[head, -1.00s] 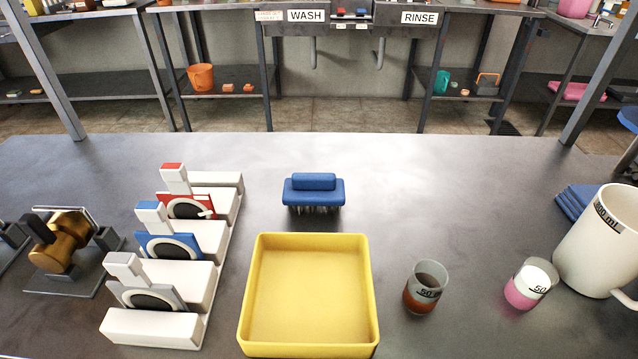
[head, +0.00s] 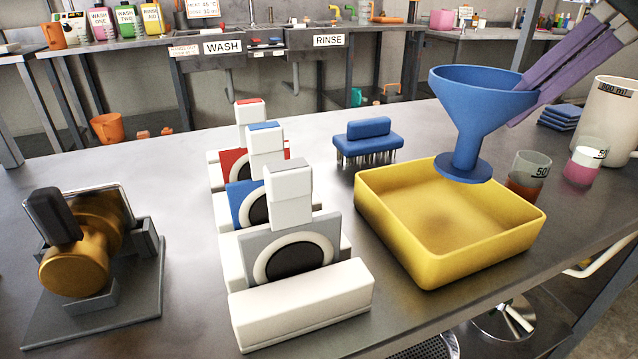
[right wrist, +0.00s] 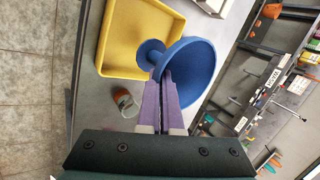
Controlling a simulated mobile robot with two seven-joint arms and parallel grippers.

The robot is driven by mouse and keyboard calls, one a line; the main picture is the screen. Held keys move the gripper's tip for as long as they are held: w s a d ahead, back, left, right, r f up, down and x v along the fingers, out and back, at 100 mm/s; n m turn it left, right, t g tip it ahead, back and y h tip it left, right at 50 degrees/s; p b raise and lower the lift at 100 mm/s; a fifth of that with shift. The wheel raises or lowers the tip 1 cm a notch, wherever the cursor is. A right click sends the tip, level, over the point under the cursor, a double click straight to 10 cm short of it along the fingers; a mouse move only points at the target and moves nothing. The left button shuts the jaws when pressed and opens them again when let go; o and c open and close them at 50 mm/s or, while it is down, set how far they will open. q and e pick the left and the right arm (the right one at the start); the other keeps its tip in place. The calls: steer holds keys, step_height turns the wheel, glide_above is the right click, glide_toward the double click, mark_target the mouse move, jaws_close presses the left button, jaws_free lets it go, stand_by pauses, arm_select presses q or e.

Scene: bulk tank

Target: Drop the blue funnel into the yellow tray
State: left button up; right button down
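The blue funnel (head: 470,110) is upright, wide mouth up, above the right back part of the yellow tray (head: 450,262). Its round foot appears to be at or a little above the tray's rim height. My right gripper (head: 528,95) comes in from the upper right with its purple fingers at the funnel's cone. In the right wrist view the purple fingers (right wrist: 160,88) are close together on the edge of the blue funnel (right wrist: 190,72), with the yellow tray (right wrist: 112,62) beyond. The tray looks empty. My left gripper is not in view.
A blue brush (head: 368,138) stands behind the tray. Beakers with brown (head: 527,178) and pink (head: 584,162) liquid and a white jug (head: 608,115) stand to the right. White holders (head: 300,305) and a brass device (head: 85,250) stand to the left.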

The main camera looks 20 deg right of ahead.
mark_target(488, 172)
steer(key=shift+f+b, duration=0.3)
steer(key=shift+f, duration=0.25)
steer(key=f+b, duration=0.3)
steer(key=f, duration=0.2)
steer(key=shift+d, duration=0.2)
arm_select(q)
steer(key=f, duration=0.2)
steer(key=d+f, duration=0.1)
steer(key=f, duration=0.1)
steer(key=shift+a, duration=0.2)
arm_select(e)
steer(key=c, duration=1)
jaws_free()
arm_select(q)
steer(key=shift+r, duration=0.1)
arm_select(e)
steer(key=shift+r, duration=0.2)
